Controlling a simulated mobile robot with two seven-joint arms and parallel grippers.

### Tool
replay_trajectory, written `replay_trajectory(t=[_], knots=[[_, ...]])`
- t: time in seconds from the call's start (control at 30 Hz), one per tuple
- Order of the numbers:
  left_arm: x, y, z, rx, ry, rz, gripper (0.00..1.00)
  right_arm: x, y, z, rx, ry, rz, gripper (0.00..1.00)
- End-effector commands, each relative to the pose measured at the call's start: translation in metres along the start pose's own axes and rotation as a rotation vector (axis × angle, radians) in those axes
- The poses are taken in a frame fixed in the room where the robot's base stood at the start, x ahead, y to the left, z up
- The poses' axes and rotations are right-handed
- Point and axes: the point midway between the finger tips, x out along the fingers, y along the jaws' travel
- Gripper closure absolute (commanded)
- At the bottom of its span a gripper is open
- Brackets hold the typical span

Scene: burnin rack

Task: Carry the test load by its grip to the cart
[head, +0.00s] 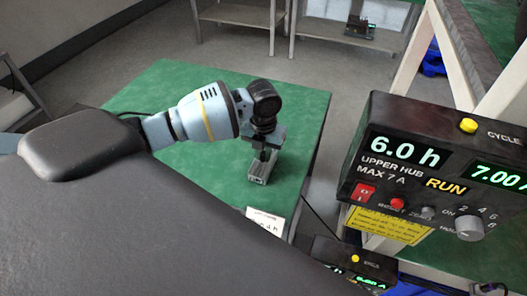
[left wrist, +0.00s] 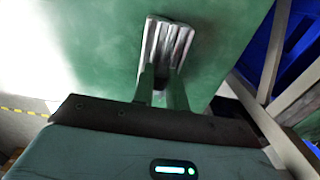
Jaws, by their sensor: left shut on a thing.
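The test load, a small silvery ribbed metal block (head: 258,173), is at the right part of a green top (head: 200,90). In the left wrist view the ribbed block (left wrist: 166,42) shows just past the fingertips. My left gripper (head: 264,153) points down and is shut on the block's upper part; the grip itself is mostly hidden by the fingers. The fingers also show in the left wrist view (left wrist: 161,88). I cannot tell whether the block touches the green top or hangs just above it. I cannot tell whether this green top is the cart. My right gripper is out of view.
A dark control box (head: 430,160) with lit displays and a knob stands close at the right, by a pale frame. A white label card (head: 266,222) is at the green top's near edge. Grey shelving (head: 240,14) stands behind. Most of the green top is clear.

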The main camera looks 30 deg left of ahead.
Motion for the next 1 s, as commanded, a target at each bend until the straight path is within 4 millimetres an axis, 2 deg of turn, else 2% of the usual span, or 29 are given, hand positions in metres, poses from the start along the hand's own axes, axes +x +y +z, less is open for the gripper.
replay_trajectory(t=[0.03, 0.2, 0.57, 0.77, 1.0], knots=[[0.001, 0.000, 0.000, 0.000, 0.001, 0.000, 0.83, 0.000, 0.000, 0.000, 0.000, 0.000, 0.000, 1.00], [0.001, 0.000, 0.000, 0.000, 0.001, 0.000, 0.64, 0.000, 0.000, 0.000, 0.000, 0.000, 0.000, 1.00], [-0.006, 0.000, 0.000, 0.000, -0.002, -0.001, 0.64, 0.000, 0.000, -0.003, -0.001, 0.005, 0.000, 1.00], [-0.036, -0.001, 0.001, 0.001, -0.004, -0.001, 0.64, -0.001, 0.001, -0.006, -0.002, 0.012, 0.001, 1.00], [-0.085, 0.000, 0.001, 0.000, -0.003, -0.002, 0.64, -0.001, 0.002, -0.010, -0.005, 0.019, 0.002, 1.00]])
